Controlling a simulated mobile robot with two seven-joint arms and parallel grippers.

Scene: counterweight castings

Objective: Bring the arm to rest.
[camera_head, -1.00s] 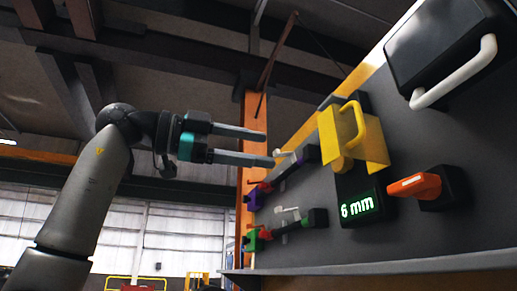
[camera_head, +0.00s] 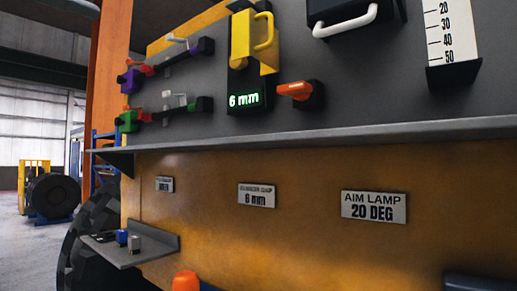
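Neither of my arms nor grippers shows in the head view now. The dark panel (camera_head: 370,90) carries a yellow clamp piece (camera_head: 241,35) with a handle, above a green display (camera_head: 244,100) reading 6 mm. An orange lever (camera_head: 295,90) is to the right of the display. A purple piece (camera_head: 132,80) and a green piece (camera_head: 128,121) sit at the panel's left end, with toggle-like fittings beside them.
A grey ledge (camera_head: 330,136) runs below the panel. Label plates include AIM LAMP 20 DEG (camera_head: 373,206). A small shelf (camera_head: 135,248) holds a blue and a grey piece. A large black tyre (camera_head: 88,235) stands at lower left. Open floor lies far left.

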